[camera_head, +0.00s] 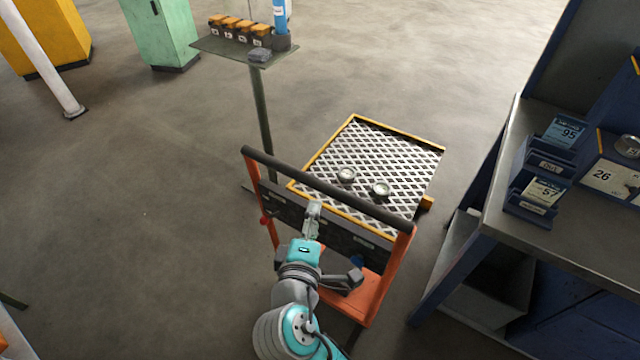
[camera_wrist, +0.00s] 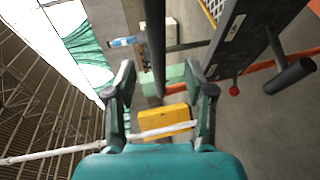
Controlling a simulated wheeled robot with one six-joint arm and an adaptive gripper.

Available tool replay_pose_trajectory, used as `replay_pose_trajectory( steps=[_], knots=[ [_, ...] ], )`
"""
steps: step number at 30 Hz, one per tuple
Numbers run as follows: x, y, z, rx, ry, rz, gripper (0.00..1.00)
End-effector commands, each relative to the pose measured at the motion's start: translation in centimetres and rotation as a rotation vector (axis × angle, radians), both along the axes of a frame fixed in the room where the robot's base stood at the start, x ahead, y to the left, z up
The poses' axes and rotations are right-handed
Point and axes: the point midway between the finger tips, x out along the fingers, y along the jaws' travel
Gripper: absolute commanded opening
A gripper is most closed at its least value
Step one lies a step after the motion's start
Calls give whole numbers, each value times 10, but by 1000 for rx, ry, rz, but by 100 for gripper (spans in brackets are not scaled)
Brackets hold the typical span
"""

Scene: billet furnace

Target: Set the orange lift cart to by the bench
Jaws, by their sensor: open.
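The orange lift cart (camera_head: 371,290) stands on the floor in the middle of the head view. Its dark push handle (camera_head: 325,186) faces me, and its mesh platform (camera_head: 385,160) with a yellow edge lies beyond it, carrying two small round metal pieces (camera_head: 363,182). The bench (camera_head: 560,240) is at the right, with a strip of floor between it and the cart. My gripper (camera_head: 313,212) is at the cart's handle frame, below the handle bar.
A small stand (camera_head: 232,47) with orange-lidded boxes and a blue bottle rises behind the cart. A green cabinet (camera_head: 160,32), a yellow cabinet (camera_head: 45,35) and a white post (camera_head: 50,60) stand at the back left. Blue bins (camera_head: 535,190) sit on the bench.

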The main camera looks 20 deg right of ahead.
Motion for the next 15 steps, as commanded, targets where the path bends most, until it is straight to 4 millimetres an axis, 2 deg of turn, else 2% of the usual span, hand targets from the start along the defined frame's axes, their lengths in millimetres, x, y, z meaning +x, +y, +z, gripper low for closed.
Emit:
replay_pose_trajectory(
  steps=[8, 15],
  knots=[
    [14, -7, 2, -6, 0, -17, 54],
    [47, -28, -5, -5, -1, -17, 54]
  ],
)
